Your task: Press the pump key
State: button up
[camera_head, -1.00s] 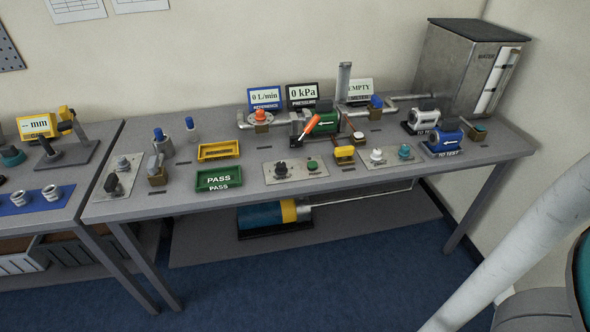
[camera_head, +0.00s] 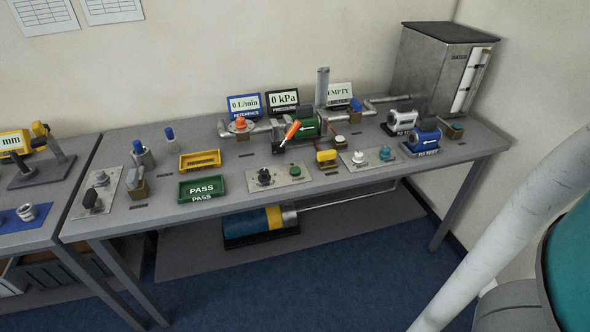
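No key with a readable pump label shows. A metal plate (camera_head: 280,182) at the front middle of the table carries a black knob (camera_head: 264,176) and a green round button (camera_head: 295,171). A second plate to its right carries a white knob (camera_head: 358,157) and a teal button (camera_head: 385,153). I cannot tell which of these is the pump key. A blue and yellow pump-like cylinder (camera_head: 247,223) lies on the shelf below. My gripper is not in view; a pale link of my arm crosses the lower right.
Displays read 0 L/min (camera_head: 244,104), 0 kPa (camera_head: 283,99) and EMPTY (camera_head: 340,92). A green PASS tray (camera_head: 202,188) and a yellow tray (camera_head: 200,160) sit left of the plates. A metal water tank (camera_head: 431,72) stands at the back right. Blue floor is clear in front.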

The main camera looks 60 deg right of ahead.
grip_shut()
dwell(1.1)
